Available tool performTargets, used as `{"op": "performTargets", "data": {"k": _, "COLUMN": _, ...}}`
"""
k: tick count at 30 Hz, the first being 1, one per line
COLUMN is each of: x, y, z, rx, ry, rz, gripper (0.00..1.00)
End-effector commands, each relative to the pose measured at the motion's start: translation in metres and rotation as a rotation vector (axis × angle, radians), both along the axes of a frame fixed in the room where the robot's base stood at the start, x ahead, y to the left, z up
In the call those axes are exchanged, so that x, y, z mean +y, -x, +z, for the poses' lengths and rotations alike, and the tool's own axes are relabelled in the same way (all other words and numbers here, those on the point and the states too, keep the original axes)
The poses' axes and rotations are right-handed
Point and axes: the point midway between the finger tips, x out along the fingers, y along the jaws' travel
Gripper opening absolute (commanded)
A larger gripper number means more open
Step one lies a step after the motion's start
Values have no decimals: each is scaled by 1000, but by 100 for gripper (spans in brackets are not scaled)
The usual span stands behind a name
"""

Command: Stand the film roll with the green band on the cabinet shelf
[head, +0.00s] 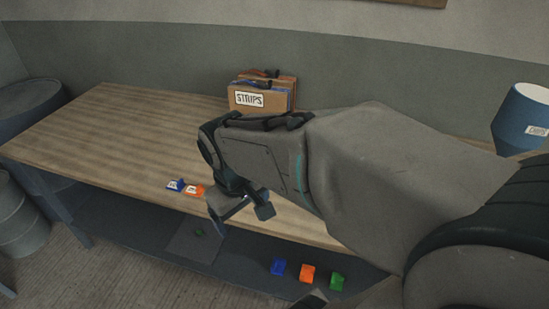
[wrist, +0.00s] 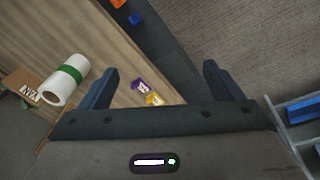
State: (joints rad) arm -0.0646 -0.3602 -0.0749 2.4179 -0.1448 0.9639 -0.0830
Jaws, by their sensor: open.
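The film roll, white with a green band (wrist: 68,75), lies on its side on the wooden bench in the wrist view, left of my left finger and apart from it. In the head view I cannot see the roll; my arm covers that part of the bench. My gripper (wrist: 160,82) is open, with nothing between its fingers. In the head view my gripper (head: 240,208) hangs over the bench's front edge. A pale frame with a blue part (wrist: 303,108) shows at the wrist view's right edge; I cannot tell whether it is the cabinet shelf.
A box marked STRIPS (head: 262,97) stands at the bench's back. Small blue (head: 176,185) and orange (head: 195,190) labelled pieces lie near the front edge. Blue, orange and green blocks (head: 307,274) sit lower down. A blue bucket (head: 522,112) stands right. The bench's left is clear.

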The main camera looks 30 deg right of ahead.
Motion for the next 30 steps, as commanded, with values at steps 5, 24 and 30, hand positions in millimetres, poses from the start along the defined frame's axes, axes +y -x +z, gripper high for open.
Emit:
{"op": "performTargets", "data": {"k": 5, "x": -29, "y": -27, "z": -34, "rx": 199, "ry": 137, "rz": 133, "gripper": 86}}
{"op": "performTargets", "data": {"k": 24, "x": -132, "y": -128, "z": -128, "rx": 963, "ry": 753, "rz": 611, "gripper": 86}}
{"op": "performTargets", "data": {"k": 30, "x": -146, "y": -164, "z": -142, "rx": 1189, "ry": 959, "rz": 728, "gripper": 86}}
